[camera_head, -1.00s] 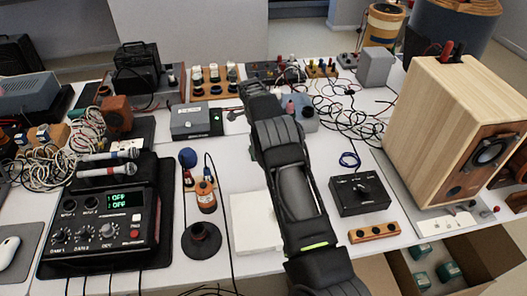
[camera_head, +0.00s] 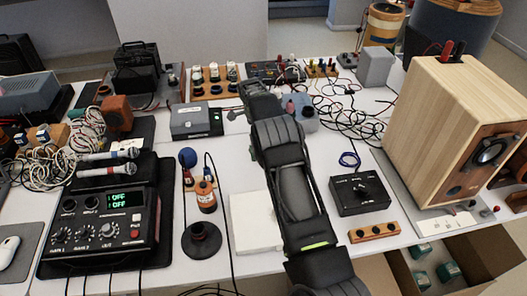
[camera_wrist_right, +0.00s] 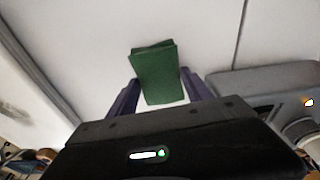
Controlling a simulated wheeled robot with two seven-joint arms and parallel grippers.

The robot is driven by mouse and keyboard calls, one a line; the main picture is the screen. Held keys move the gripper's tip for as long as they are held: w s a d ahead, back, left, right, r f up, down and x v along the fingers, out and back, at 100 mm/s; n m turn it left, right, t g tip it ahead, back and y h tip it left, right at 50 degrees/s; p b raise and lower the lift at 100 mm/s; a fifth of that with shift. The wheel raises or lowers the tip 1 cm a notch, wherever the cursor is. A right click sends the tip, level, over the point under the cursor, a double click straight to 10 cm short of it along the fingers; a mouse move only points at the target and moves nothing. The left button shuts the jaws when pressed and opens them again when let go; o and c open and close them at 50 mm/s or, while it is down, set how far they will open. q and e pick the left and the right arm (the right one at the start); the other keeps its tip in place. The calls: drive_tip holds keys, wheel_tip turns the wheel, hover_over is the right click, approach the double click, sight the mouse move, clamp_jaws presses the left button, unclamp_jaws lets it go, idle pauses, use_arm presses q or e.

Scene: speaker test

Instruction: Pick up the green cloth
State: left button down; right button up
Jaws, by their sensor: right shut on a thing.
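The green cloth (camera_wrist_right: 157,73) is a small folded dark green piece between the two fingers of my right gripper (camera_wrist_right: 160,92) in the right wrist view. The gripper is shut on it, and the cloth's upper part sticks out past the fingertips in front of a pale surface. In the head view my right arm reaches from the bottom across the table to its back, and I cannot make out the cloth there. My left gripper is not in view.
A grey box (camera_wrist_right: 262,84) is close at the right in the wrist view. In the head view, a black control box (camera_head: 359,194), tangled cables (camera_head: 345,118) and a wooden speaker (camera_head: 435,125) are right of my arm. A white pad (camera_head: 252,232) lies left of it.

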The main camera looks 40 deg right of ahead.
drive_tip(key=shift+c, duration=0.2)
drive_tip(key=shift+r, duration=0.5)
wheel_tip(320, 180, up, 9)
drive_tip(key=b, duration=0.1)
drive_tip(key=shift+b, duration=0.3)
